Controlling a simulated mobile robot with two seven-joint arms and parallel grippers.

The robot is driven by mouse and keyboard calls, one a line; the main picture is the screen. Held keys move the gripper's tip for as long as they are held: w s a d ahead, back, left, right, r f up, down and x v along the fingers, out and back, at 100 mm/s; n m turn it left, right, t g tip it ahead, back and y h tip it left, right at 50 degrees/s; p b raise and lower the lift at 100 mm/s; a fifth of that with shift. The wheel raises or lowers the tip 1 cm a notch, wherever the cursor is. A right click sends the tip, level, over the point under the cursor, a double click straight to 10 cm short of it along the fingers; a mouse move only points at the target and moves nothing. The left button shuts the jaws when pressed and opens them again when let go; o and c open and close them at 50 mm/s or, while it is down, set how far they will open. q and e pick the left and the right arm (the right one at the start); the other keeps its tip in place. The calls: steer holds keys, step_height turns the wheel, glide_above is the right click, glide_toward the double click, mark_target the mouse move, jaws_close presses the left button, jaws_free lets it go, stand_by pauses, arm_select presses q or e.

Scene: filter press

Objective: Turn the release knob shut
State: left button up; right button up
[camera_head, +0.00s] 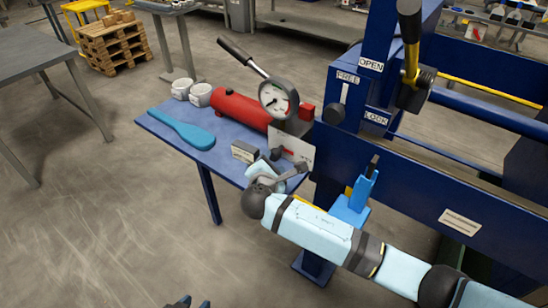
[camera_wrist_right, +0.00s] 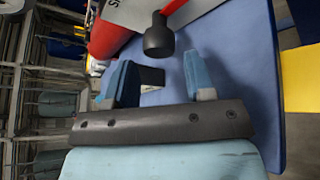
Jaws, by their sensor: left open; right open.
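The release knob (camera_wrist_right: 158,38), a dark rounded knob on a short stem, shows in the right wrist view beyond the gap between my right fingers. My right gripper (camera_wrist_right: 160,72) is open, its two blue fingers apart, with nothing gripped between them. In the head view my right gripper (camera_head: 274,166) is over the front edge of the blue bench, just below the pump's white plate (camera_head: 293,150). My own arm and gripper make the knob hard to make out there. My left gripper (camera_head: 187,303) shows only its fingertips at the bottom edge, open and empty.
The red pump cylinder (camera_head: 241,110) with its gauge (camera_head: 278,99) and long handle is on the blue bench (camera_head: 170,133). A blue paddle (camera_head: 182,130), white mugs (camera_head: 200,95) and a small grey block (camera_head: 244,152) are nearby. The blue press frame (camera_head: 430,165) stands right.

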mark_target(274, 157)
steer(key=x, duration=0.4)
steer(key=shift+w, duration=0.2)
arm_select(q)
steer(key=shift+w, duration=0.15)
steer(key=shift+d, duration=0.1)
arm_select(e)
steer(key=shift+c, duration=0.2)
